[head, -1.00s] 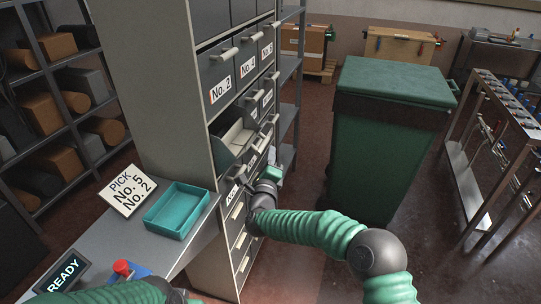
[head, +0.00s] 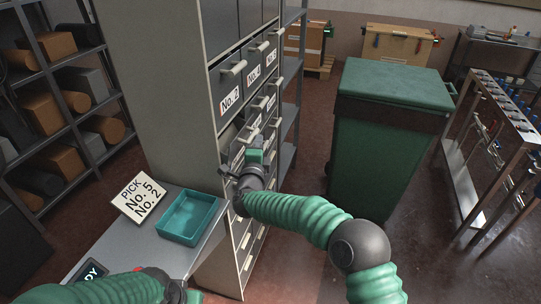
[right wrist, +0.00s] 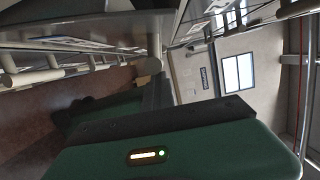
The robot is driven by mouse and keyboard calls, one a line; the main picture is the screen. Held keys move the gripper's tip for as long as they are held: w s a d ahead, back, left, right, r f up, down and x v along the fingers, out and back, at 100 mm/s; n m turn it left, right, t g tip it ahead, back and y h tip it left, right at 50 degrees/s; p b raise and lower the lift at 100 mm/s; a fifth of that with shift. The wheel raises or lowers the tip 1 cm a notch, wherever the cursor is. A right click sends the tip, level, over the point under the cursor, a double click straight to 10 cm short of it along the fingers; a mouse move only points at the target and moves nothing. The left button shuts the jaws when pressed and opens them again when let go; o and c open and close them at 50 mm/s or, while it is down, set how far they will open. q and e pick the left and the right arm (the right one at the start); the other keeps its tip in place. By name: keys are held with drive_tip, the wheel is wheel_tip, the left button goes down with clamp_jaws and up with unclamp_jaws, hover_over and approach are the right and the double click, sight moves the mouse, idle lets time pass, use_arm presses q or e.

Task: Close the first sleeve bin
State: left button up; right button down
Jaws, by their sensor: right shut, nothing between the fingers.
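The grey bin cabinet (head: 172,110) stands at the centre, with columns of labelled, handled drawers. In the right wrist view, drawer handles (right wrist: 60,75) run along the left. My left gripper (head: 182,293) is low at the bottom edge, its fingers unclear.
A teal tray (head: 190,240) and a sign (head: 139,196) reading "PICK No. 5 No. 2" are on the grey bench (head: 128,235) left of the cabinet. A large green lidded bin (head: 385,150) stands to the right. Open floor (head: 300,270) lies in front.

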sight(250, 138)
drive_tip(key=shift+w+a+r+n+p, duration=0.1)
drive_tip(key=shift+a+r+n+p, duration=0.2)
drive_tip(key=shift+a, duration=0.35)
drive_tip(key=shift+w+a+r+n+p, duration=0.1)
drive_tip(key=shift+a+r+n+p, duration=0.1)
drive_tip(key=shift+a+r+n, duration=0.3)
drive_tip(key=shift+w+a+r+g, duration=0.1)
drive_tip(key=shift+w+a+g, duration=0.05)
drive_tip(key=shift+w+g, duration=0.15)
drive_tip(key=shift+a+r, duration=0.1)
drive_tip(key=shift+a, duration=0.45)
drive_tip(key=shift+w+d, duration=0.1)
drive_tip(key=shift+d, duration=0.1)
